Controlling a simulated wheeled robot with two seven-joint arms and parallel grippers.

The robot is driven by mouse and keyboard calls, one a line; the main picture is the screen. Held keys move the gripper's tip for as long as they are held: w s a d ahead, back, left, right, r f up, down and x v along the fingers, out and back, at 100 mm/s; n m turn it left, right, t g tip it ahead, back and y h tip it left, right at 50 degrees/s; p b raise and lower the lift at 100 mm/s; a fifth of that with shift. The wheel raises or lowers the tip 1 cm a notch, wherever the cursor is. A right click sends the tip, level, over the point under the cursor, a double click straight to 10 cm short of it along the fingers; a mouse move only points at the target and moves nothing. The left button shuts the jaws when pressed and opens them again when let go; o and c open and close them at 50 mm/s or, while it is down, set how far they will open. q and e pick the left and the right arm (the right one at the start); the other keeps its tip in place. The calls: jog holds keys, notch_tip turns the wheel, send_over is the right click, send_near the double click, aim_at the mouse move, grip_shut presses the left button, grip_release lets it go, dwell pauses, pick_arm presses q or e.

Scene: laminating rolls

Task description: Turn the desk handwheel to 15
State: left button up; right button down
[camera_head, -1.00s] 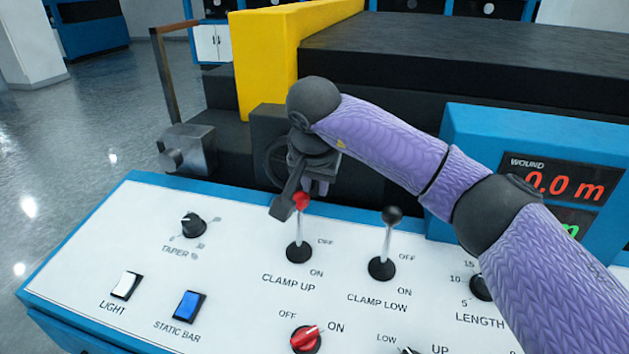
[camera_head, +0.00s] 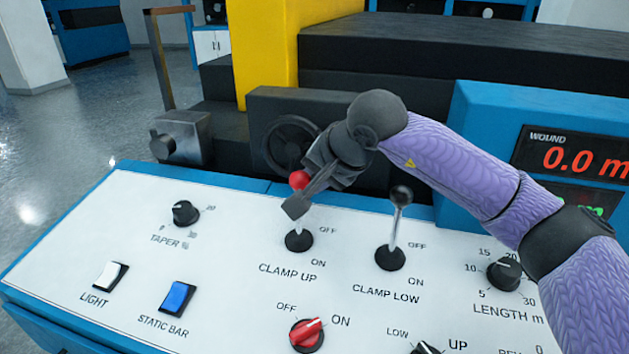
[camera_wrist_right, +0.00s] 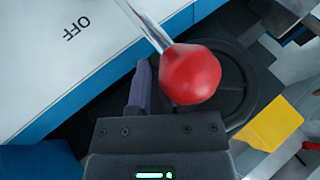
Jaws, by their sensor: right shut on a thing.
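The dark handwheel (camera_head: 272,147) stands behind the control desk (camera_head: 70,232), on a dark housing. Its lower right part is hidden behind my right gripper (camera_head: 318,180). The red ball (camera_wrist_right: 190,74) of the clamp-up lever is in front of one finger. No scale shows on the wheel. My left gripper is not in view.
The clamp-up lever's red ball (camera_head: 299,180) stands close to my right gripper. The black clamp-low lever (camera_head: 400,196) stands to its right. A length knob (camera_head: 504,273) with a 15 mark is under my forearm's side. The wound display (camera_head: 570,160) reads 0.0 m.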

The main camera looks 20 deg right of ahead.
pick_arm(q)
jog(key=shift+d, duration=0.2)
pick_arm(e)
jog(key=c, duration=0.5)
grip_release()
jog(key=shift+c, duration=0.2)
pick_arm(q)
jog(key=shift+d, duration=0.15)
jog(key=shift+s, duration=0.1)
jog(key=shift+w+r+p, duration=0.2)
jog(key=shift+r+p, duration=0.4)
jog(key=shift+p, duration=0.05)
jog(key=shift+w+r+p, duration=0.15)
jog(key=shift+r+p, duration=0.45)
pick_arm(e)
jog(key=v, duration=1)
